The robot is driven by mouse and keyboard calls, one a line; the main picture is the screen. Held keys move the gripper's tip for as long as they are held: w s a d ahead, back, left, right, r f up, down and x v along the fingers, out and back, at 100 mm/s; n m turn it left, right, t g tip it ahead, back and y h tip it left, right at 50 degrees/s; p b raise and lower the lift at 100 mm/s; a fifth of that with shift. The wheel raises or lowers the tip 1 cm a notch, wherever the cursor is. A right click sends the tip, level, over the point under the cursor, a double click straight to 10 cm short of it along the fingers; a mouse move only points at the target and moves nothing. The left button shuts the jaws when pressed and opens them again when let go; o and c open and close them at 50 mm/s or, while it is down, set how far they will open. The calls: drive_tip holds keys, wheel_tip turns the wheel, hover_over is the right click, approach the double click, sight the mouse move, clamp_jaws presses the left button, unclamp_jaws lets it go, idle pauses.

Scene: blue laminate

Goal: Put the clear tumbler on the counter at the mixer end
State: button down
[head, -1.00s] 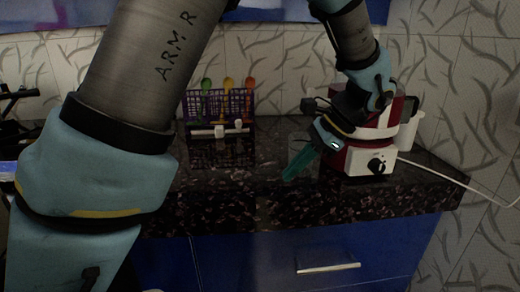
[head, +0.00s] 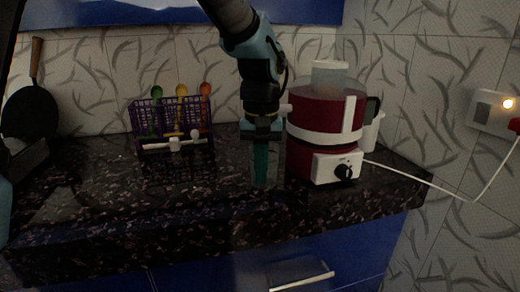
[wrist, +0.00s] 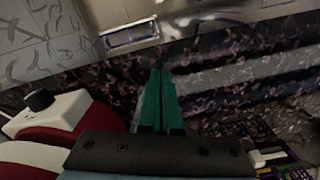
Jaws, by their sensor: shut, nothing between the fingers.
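The clear tumbler (head: 276,170) is only a faint, see-through outline on the dark counter (head: 110,195), just left of the red and white mixer (head: 325,120). My gripper (head: 261,182) points down at the tumbler's place, its teal fingers overlapping that outline in the head view. I cannot tell whether they are inside, in front of or touching it. The fingers are together with nothing between them, as they also look in the wrist view (wrist: 160,80). The tumbler is not clear in the wrist view.
A purple basket (head: 172,122) with coloured spoons stands at the back left, a white utensil (head: 175,144) before it. A dark pan (head: 30,108) is at the far left. The mixer's white cord (head: 425,183) runs to a wall socket (head: 490,110). The counter's front left is open.

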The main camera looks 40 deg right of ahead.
wheel_tip(320, 180, down, 2)
drive_tip(key=shift+w+d+r+p, duration=0.25)
drive_tip(key=shift+w+d+p, duration=0.25)
drive_tip(key=shift+w+d, duration=0.85)
drive_tip(key=shift+w, duration=0.15)
drive_tip(key=shift+w+d+p, duration=0.95)
drive_tip(key=shift+w+d, duration=0.35)
drive_tip(key=shift+w, duration=0.2)
